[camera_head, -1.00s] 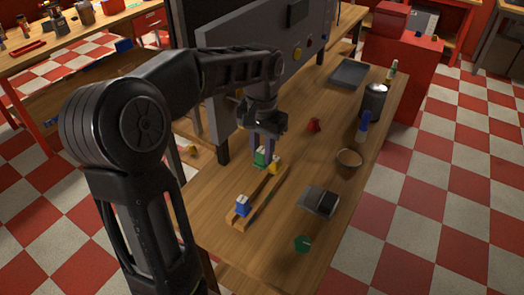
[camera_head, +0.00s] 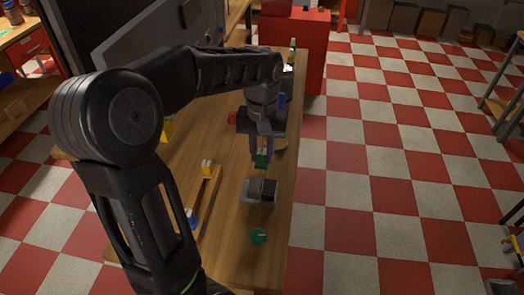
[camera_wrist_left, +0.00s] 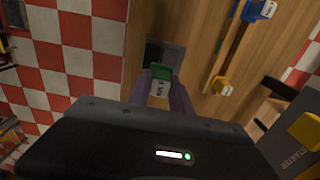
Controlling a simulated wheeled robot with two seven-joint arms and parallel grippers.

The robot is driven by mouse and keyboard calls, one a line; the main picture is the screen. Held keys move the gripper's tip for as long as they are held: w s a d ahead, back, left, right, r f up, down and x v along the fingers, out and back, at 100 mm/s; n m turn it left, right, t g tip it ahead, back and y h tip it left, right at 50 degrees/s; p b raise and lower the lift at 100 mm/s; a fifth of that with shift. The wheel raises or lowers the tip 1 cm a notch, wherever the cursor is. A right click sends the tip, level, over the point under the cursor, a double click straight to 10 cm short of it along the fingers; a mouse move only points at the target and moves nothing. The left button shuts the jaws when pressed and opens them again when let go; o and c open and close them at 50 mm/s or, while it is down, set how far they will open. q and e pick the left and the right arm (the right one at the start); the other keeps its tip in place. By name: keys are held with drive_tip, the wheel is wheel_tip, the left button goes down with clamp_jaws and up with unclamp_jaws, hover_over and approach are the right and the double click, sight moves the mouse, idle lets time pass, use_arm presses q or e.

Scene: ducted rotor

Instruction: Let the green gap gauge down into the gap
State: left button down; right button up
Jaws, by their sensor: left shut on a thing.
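My left gripper (camera_head: 261,155) is shut on the green gap gauge (camera_head: 261,162) and holds it upright. In the left wrist view the gauge (camera_wrist_left: 161,71) shows a green part and a white labelled part between the fingers. The grey and black block (camera_head: 258,192) lies on the table just in front of the gauge in the head view. It also shows in the left wrist view (camera_wrist_left: 172,50), partly hidden behind the gauge. The gauge looks above or beside the block; I cannot tell its height. The gap itself is not clear. My right gripper is not in view.
A green round piece (camera_head: 258,236) lies near the table's front. A red piece (camera_head: 232,118) lies farther back. The table's right edge is close to the block.

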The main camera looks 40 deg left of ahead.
sight(262, 170)
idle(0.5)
use_arm(q)
wheel_tip(262, 170, down, 6)
drive_tip(key=b, duration=0.4)
drive_tip(key=shift+r, duration=0.25)
drive_tip(key=shift+f, duration=0.45)
idle(0.7)
drive_tip(key=shift+f+b, duration=1.1)
drive_tip(key=shift+f, duration=0.35)
idle(0.8)
idle(0.5)
drive_tip(key=c, duration=1.1)
unclamp_jaws()
